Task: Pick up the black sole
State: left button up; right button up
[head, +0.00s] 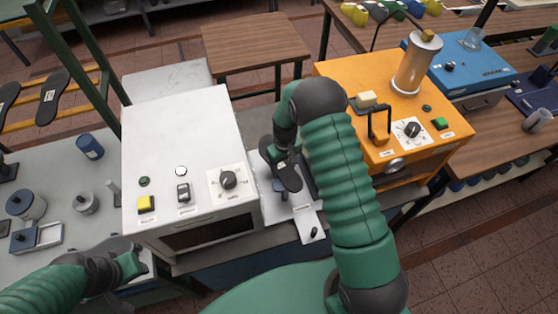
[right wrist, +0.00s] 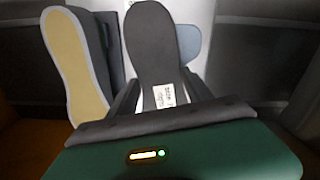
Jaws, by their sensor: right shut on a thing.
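A black sole (head: 290,178) stands in the gap between the white machine and the orange machine. In the right wrist view the same sole (right wrist: 160,45) is upright, with a white label low on its face. My right gripper (right wrist: 163,92) has its two fingers on either side of the sole's lower part and is shut on it. In the head view the right gripper (head: 283,152) is partly hidden by my arm. My left gripper (head: 130,262) is at the lower left, apart from the sole; its jaw opening is unclear.
The white machine (head: 185,140) stands left of the sole and the orange machine (head: 340,75) right of it. A yellow-faced, grey-edged sole (right wrist: 75,60) is close beside the black one. More dark soles (head: 52,97) are on a rack at the far left.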

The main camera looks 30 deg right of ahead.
aim_at(285, 167)
jog(key=shift+w+d+r+p, duration=0.1)
jog(key=shift+d+r+p, duration=0.2)
jog(key=shift+r+p, duration=0.2)
notch_tip(285, 167, up, 2)
jog(key=shift+w+d+r+b, duration=0.1)
jog(key=shift+r+b, duration=0.05)
jog(key=shift+b, duration=0.75)
notch_tip(285, 167, up, 7)
jog(key=b, duration=0.1)
jog(key=shift+a+r, duration=0.15)
jog(key=shift+a, duration=0.1)
